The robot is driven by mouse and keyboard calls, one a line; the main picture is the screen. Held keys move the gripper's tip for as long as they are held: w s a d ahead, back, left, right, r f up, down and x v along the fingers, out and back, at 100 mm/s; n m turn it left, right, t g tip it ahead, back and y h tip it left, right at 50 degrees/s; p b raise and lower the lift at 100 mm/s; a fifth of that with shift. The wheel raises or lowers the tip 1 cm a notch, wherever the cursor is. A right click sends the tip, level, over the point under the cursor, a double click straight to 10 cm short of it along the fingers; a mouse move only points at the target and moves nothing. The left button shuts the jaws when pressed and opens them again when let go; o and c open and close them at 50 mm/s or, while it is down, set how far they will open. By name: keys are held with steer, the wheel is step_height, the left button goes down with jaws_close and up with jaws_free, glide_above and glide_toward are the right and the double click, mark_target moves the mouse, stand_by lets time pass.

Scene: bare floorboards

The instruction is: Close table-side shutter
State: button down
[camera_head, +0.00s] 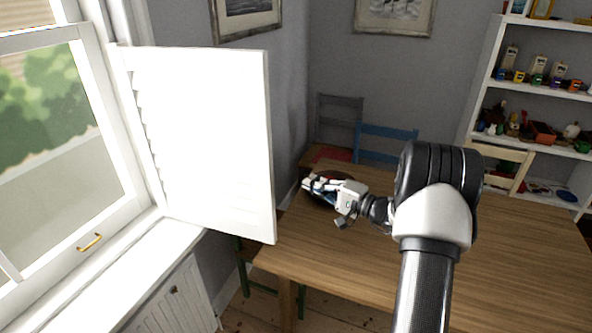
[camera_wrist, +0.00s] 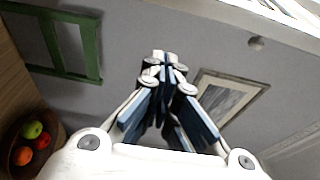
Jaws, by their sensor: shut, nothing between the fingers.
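The white louvred shutter (camera_head: 205,135) stands open, swung out from the right side of the window frame into the room. Its free edge reaches out near the table's left corner. My gripper (camera_head: 311,184) is over the wooden table, to the right of the shutter's free edge, and apart from it in the picture. In the wrist view my gripper (camera_wrist: 167,60) is shut and empty, its fingertips together, with a grey wall and a framed picture behind. The shutter cannot be made out for certain in the wrist view.
The wooden table (camera_head: 480,245) fills the lower right. A fruit bowl (camera_wrist: 22,150) shows in the wrist view. A blue chair (camera_head: 385,140) and a grey chair (camera_head: 340,118) stand behind the table. A shelf (camera_head: 545,92) with toys is at right. The window sill (camera_head: 130,265) looks clear.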

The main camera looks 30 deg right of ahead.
steer(key=w+a+b, duration=0.1)
steer(key=w+a, duration=0.5)
steer(key=shift+w+a+b, duration=0.2)
steer(key=shift+a+b, duration=0.15)
steer(key=shift+b, duration=0.05)
steer(key=shift+s, duration=0.15)
stand_by(0.4)
